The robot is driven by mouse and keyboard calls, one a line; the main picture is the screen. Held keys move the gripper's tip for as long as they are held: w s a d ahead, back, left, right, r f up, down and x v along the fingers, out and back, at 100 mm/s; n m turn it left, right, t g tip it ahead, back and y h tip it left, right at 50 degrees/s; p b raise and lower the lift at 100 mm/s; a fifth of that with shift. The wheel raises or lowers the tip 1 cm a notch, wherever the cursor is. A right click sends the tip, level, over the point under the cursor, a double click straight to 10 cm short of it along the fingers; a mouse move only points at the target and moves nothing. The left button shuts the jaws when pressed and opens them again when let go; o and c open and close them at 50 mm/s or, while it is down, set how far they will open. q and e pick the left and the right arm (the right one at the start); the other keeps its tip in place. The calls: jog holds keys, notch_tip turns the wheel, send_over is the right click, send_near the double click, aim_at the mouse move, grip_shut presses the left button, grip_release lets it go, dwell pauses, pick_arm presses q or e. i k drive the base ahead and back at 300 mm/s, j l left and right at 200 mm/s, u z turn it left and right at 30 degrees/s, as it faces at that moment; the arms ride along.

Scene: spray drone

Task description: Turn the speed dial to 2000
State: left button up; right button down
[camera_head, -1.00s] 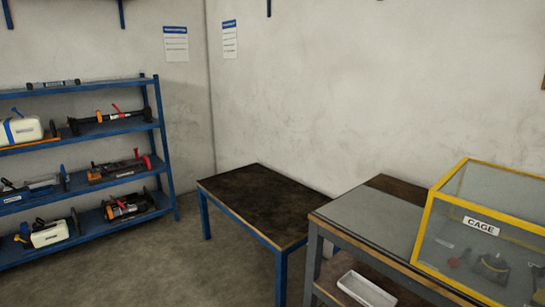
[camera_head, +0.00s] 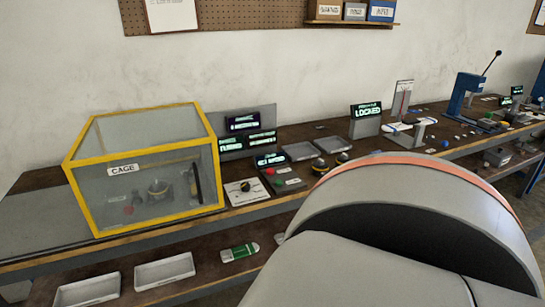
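A small white panel (camera_head: 249,196) with a dark knob, which looks like a dial, lies on the bench just right of the yellow-framed cage (camera_head: 146,168). Its markings are too small to read. Beside it stands a control box (camera_head: 281,178) with a red and a green button and a small lit display on top. Behind them a grey stand (camera_head: 232,144) carries several lit displays whose text I cannot read. Neither of my grippers shows in the view.
The long bench (camera_head: 40,183) runs along the wall. A display reading LOCKED (camera_head: 367,111), a white stand (camera_head: 409,133) and a blue lever press (camera_head: 465,94) are farther right. White trays (camera_head: 164,271) sit on the lower shelf. My own grey body part covers the lower right.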

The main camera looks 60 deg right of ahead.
aim_at(245, 186)
jog(key=z, duration=1.8)
